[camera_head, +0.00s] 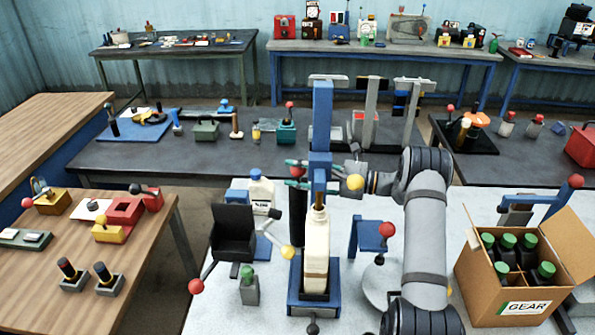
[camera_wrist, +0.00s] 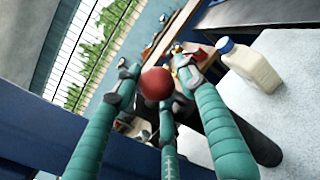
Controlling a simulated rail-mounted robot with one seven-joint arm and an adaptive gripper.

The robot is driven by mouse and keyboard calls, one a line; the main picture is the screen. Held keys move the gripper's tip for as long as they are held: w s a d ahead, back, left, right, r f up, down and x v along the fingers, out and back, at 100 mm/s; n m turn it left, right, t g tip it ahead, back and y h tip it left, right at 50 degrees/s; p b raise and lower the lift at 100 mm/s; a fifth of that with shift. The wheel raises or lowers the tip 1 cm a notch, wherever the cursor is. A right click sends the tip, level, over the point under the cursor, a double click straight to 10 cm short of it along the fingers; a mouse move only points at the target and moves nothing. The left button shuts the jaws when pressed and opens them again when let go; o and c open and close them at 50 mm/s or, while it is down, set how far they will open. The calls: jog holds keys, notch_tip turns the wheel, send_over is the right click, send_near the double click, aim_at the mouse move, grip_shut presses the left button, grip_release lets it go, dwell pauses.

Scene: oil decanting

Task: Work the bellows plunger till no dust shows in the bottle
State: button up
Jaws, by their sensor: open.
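A cream bottle (camera_head: 316,245) stands upright in a blue stand (camera_head: 294,290), under a tall blue column (camera_head: 322,115). Whether dust is inside it cannot be told. My gripper (camera_head: 291,174) reaches leftward behind the column with teal fingers apart. A red ball knob (camera_head: 297,172) shows at the fingertips; in the wrist view the red knob (camera_wrist: 156,83) lies between the spread fingers, and touching cannot be told. A black cylinder (camera_head: 297,215) stands below the knob, partly hidden by the bottle and column; this looks like the bellows plunger.
A white jug with a blue cap (camera_head: 261,193) stands behind a black hopper (camera_head: 233,232) at left. A red-knobbed blue stand (camera_head: 373,236) and an open box of green-capped bottles (camera_head: 505,280) are at right.

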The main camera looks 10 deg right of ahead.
jog(key=shift+d, duration=0.1)
jog(key=v, duration=0.7)
jog(key=shift+s+d, duration=0.1)
jog(key=shift+d, duration=0.05)
dwell(0.3)
